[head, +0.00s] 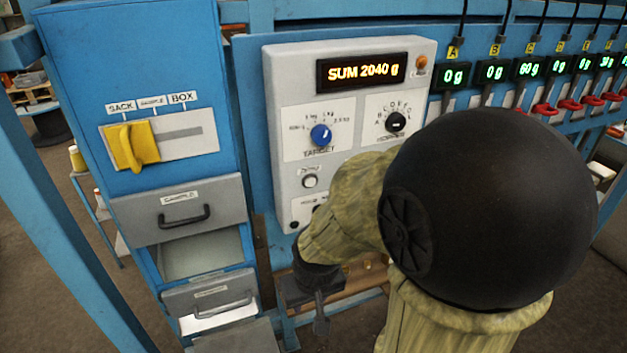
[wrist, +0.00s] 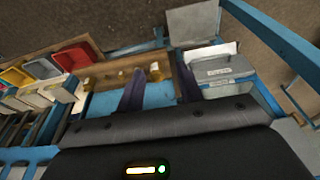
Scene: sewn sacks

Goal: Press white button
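The white button (head: 310,181) is a small round button on the light grey control panel (head: 285,235), below the blue target knob (head: 320,135). It shows clear of my arm in the head view, and I do not make it out in the wrist view. My gripper (head: 320,318) hangs below the panel's lower edge, apart from the button and pointing down. In the wrist view, my gripper (wrist: 160,82) shows two dark fingers spread apart with nothing held between them. The lower right of the panel is hidden behind my arm.
A blue cabinet with a yellow slide handle (head: 132,146) and grey drawers (head: 178,212) stands left of the panel. The panel display (head: 361,71) reads SUM 2040 g. Several small weight displays (head: 492,72) line the right. A wooden shelf (head: 345,292) lies below the panel.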

